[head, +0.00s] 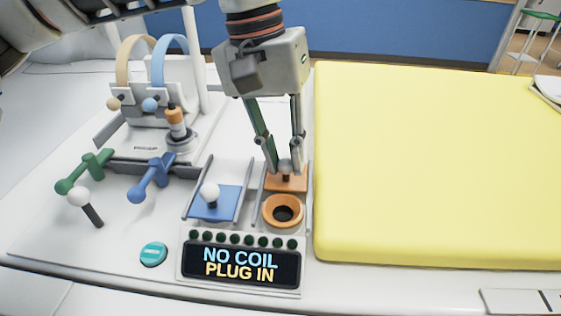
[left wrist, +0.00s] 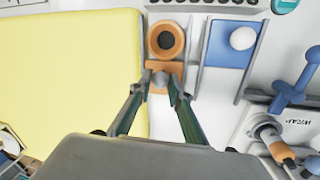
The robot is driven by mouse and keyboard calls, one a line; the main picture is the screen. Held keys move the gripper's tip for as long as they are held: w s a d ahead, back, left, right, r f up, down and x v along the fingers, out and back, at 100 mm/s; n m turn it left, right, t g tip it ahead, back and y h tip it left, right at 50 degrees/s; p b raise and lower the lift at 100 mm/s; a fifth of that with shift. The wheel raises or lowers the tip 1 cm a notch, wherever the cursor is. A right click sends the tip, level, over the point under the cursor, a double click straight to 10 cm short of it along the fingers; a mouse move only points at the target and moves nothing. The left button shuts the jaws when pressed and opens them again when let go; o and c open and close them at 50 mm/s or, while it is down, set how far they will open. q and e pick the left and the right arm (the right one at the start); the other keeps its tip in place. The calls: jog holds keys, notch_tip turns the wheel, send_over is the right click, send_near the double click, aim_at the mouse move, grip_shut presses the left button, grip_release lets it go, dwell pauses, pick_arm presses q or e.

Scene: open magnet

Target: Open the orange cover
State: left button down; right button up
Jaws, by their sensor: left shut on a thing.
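The orange cover (head: 294,185) is a flat sliding plate with a knob, between two grey rails on the console. It sits behind the round orange socket (head: 283,200), whose dark hole is uncovered. My left gripper (head: 286,168) points down from above and is shut on the cover's knob, which its fingertips partly hide. In the left wrist view, the fingertips (left wrist: 160,84) close around the knob, with the cover (left wrist: 178,68) just beyond them and the open socket (left wrist: 166,24) past that. My right gripper is not in view.
A blue cover (head: 229,204) with a white knob lies left of the orange one. A display (head: 240,262) reads "NO COIL PLUG IN". Green (head: 84,171) and blue (head: 152,177) handles stand further left. A yellow pad (head: 430,165) rises close on the right.

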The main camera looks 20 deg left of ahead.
aim_at(270, 176)
pick_arm(q)
jog(key=shift+w, duration=0.15)
jog(key=c, duration=1.9)
grip_release()
jog(key=shift+r, duration=0.1)
jog(key=r, duration=0.4)
jog(key=a+r, duration=0.1)
jog(key=r, duration=0.2)
jog(key=a+r, duration=0.1)
jog(key=r, duration=0.3)
jog(key=shift+a+r, duration=0.15)
jog(key=shift+r, duration=0.15)
jog(key=shift+f, duration=0.1)
